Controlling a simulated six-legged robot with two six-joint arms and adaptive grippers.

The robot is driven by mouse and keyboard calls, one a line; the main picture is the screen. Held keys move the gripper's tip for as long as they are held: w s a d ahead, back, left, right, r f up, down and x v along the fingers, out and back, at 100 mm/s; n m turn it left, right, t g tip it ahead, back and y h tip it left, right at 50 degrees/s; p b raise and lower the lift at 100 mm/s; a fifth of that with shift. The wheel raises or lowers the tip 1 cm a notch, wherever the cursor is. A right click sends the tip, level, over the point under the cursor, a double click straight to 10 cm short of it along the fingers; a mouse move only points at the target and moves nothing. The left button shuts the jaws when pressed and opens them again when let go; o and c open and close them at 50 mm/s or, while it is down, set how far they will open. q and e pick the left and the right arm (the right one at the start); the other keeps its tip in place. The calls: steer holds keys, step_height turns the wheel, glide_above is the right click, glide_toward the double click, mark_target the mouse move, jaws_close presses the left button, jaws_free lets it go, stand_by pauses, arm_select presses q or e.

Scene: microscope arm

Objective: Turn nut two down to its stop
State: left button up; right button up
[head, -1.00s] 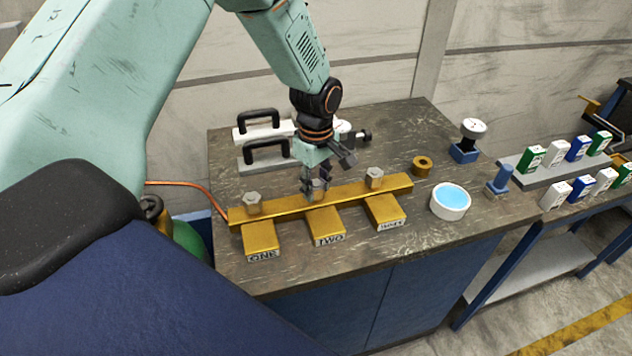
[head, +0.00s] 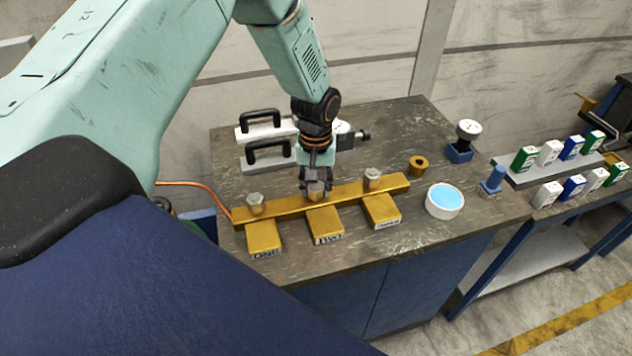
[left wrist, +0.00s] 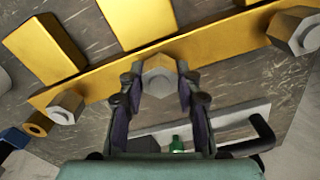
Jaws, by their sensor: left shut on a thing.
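Nut two (head: 317,189) is a grey hex nut on the yellow bar (head: 345,193), behind the yellow block labelled TWO (head: 325,226). My left gripper (head: 316,186) points down at it with its fingers on either side. In the left wrist view, nut two (left wrist: 158,77) sits between the two dark fingertips of the gripper (left wrist: 159,85), which close on its sides. Nut one (head: 255,203) and nut three (head: 372,178) stand on the same bar, to the left and right. How far nut two is threaded down cannot be told. My right gripper is not in view.
Two black-handled tools (head: 268,152) lie behind the bar. A brass ring (head: 418,165), a white dish with blue contents (head: 444,201) and a dial gauge on a blue base (head: 460,152) stand to the right. The bench front (head: 330,278) is clear.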

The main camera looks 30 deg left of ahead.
mark_target(316, 186)
arm_select(q)
steer(key=shift+w+r+m, duration=0.1)
steer(key=shift+r+m, duration=0.05)
steer(key=shift+m, duration=0.75)
steer(key=o, duration=1.2)
steer(key=shift+s, duration=0.2)
steer(key=shift+c, duration=0.2)
steer(key=shift+w, duration=0.1)
steer(key=shift+r, duration=0.15)
step_height(316, 186, up, 12)
